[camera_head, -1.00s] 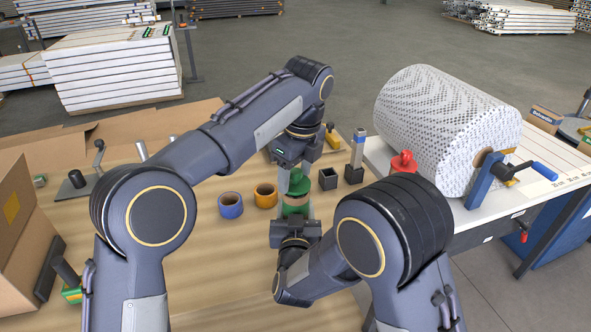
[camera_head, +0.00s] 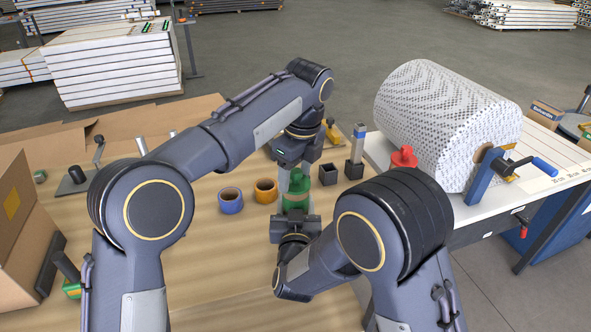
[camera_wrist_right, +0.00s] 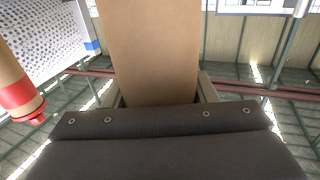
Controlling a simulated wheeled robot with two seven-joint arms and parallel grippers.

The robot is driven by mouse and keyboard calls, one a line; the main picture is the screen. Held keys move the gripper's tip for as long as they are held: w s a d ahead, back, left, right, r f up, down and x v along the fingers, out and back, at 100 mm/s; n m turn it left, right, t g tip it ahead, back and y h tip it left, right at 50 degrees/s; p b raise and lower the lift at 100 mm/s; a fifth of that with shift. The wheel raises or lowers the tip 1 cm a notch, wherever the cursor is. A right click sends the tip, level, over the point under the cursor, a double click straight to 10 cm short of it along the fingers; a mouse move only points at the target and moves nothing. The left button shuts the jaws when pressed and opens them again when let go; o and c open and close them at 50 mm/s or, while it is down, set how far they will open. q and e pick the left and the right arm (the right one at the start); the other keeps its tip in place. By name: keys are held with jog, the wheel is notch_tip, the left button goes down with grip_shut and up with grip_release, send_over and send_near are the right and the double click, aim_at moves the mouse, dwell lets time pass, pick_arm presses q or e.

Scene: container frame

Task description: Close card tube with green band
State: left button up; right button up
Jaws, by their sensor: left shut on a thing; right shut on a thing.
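The card tube shows as a plain brown tube (camera_wrist_right: 150,45) in the right wrist view, between the fingers of my right gripper (camera_wrist_right: 158,95), which is shut on it. Its far end runs out of that view. In the head view my right gripper (camera_head: 295,222) is just below a green part (camera_head: 296,203), seemingly the tube's green band. My left gripper (camera_head: 297,180) points down at this green part from above and is shut. What it holds is mostly hidden by its fingers. I cannot tell whether a cap is seated on the tube.
Blue (camera_head: 230,201) and orange (camera_head: 265,191) tape rolls lie left. A red-topped piece (camera_head: 403,158) and a large patterned roll (camera_head: 445,125) are right.

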pick_arm(q)
jog(key=o, duration=1)
jog(key=shift+r, duration=0.15)
jog(key=r, duration=0.7)
jog(key=shift+s+d+r, duration=0.1)
jog(key=shift+s+d, duration=0.15)
jog(key=shift+d, duration=0.15)
pick_arm(e)
jog(key=o, duration=1.5)
jog(key=shift+c, duration=0.2)
pick_arm(q)
jog(key=shift+f+b, duration=0.8)
jog(key=shift+f, duration=0.05)
pick_arm(e)
jog(key=s, duration=0.8)
